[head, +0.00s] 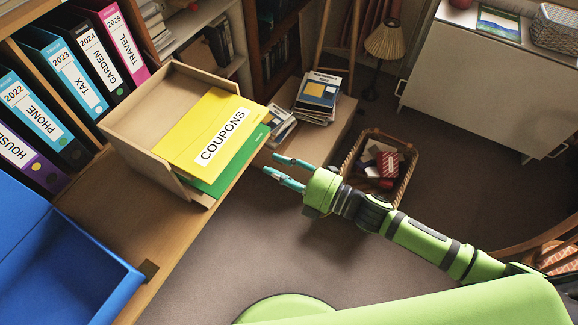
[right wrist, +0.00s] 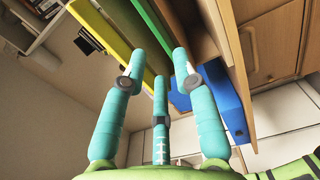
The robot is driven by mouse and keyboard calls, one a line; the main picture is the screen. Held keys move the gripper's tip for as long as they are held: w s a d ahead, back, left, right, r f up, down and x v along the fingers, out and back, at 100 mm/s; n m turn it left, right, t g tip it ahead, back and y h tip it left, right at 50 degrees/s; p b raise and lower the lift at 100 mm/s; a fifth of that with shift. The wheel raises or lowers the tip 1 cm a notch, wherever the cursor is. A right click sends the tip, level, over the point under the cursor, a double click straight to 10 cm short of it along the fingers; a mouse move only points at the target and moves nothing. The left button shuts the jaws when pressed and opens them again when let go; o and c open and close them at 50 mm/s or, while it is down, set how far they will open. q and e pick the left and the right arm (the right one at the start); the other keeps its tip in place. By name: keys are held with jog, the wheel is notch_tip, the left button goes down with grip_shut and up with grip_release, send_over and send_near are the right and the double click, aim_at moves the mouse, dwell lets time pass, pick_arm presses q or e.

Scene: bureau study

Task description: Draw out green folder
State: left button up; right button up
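The green folder (head: 236,167) lies in a wooden letter tray (head: 135,105), under a yellow folder (head: 205,118) labelled COUPONS. Only its front and right edges show; the rest is hidden by the yellow folder. My right gripper (head: 270,167) is open and empty, just right of the folders' projecting edges and apart from them. In the right wrist view its spread teal fingers (right wrist: 152,70) point toward the edges of the green folder (right wrist: 152,22) and the yellow folder (right wrist: 102,38). My left gripper is not in view.
The tray stands on a wooden shelf top (head: 150,215) beside upright binders (head: 65,75). A blue box (head: 70,270) sits at the near left. Stacked books (head: 318,95) and a wicker basket (head: 352,170) are beyond the gripper. Open floor lies in front of the shelf.

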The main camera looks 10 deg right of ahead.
aim_at(251, 155)
jog(key=x, duration=0.5)
jog(key=shift+w+b, duration=0.2)
jog(key=shift+b, duration=0.15)
jog(key=shift+w+a, duration=0.35)
jog(key=shift+a, duration=0.1)
jog(key=shift+w+a, duration=0.2)
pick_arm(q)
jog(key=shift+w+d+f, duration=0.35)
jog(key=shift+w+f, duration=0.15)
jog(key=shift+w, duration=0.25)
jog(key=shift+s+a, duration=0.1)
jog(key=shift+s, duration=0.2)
pick_arm(e)
jog(key=shift+a, duration=0.1)
grip_shut()
jog(key=shift+f, duration=0.1)
jog(key=shift+f, duration=0.1)
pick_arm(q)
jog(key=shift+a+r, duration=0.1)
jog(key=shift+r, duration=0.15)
